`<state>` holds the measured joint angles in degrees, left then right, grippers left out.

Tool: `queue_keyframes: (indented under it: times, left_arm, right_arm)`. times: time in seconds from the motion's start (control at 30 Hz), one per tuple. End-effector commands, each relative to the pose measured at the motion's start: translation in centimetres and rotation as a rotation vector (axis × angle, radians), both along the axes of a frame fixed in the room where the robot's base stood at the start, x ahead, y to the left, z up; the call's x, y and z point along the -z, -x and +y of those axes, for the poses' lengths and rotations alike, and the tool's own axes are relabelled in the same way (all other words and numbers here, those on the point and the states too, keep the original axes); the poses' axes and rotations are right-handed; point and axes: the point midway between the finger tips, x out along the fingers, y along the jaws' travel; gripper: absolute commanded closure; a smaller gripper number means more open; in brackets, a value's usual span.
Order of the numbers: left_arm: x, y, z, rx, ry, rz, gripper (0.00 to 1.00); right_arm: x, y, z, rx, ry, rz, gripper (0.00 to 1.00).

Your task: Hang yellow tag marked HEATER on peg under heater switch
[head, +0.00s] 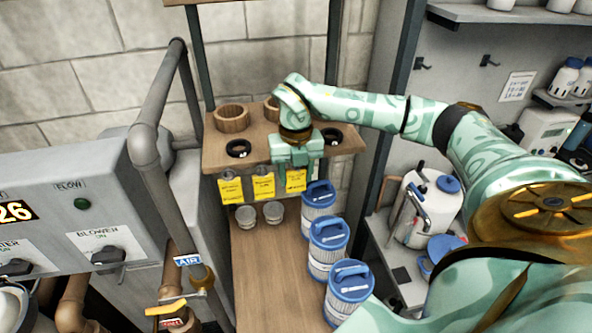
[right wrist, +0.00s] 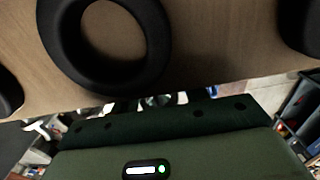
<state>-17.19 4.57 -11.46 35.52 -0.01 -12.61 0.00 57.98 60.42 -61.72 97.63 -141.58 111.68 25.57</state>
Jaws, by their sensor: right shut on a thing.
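Three yellow tags hang in a row along the front edge of the wooden shelf: a left tag (head: 231,190), a middle tag (head: 263,187) and a right tag (head: 296,181). Their print is too small to read. My right gripper (head: 296,168) reaches down at the shelf front and is shut on the right tag. At the left edge, a switch (head: 15,268) sits under a partly cut label ending in "TER". No peg can be made out below it. In the right wrist view the fingertips and tag are hidden. My left gripper is not in view.
Black rings (head: 238,148) and wooden cups (head: 231,118) stand on the shelf (head: 215,155). Blue-lidded canisters (head: 328,247) line the lower counter (head: 255,290) beside two small cups (head: 272,211). Grey pipes (head: 146,150) stand between the shelf and the control panel (head: 70,195).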

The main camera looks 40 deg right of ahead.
Motion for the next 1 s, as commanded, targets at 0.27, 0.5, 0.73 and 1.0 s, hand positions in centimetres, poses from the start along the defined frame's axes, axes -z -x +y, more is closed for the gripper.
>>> queue_keyframes:
  times: [0.27,0.5,0.73,1.0]
  left_arm:
    - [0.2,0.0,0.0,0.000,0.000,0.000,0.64]
    - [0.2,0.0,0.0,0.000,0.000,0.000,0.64]
    - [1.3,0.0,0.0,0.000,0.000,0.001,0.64]
    - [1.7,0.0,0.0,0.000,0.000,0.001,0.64]
  right_arm:
    - [0.5,0.0,0.0,0.000,0.000,0.000,0.44]
    - [0.5,0.0,0.0,0.000,0.000,0.000,0.33]
    - [0.5,0.0,0.0,0.000,0.001,-0.002,0.33]
    - [-6.8,-0.4,0.2,0.001,0.002,-0.007,0.33]
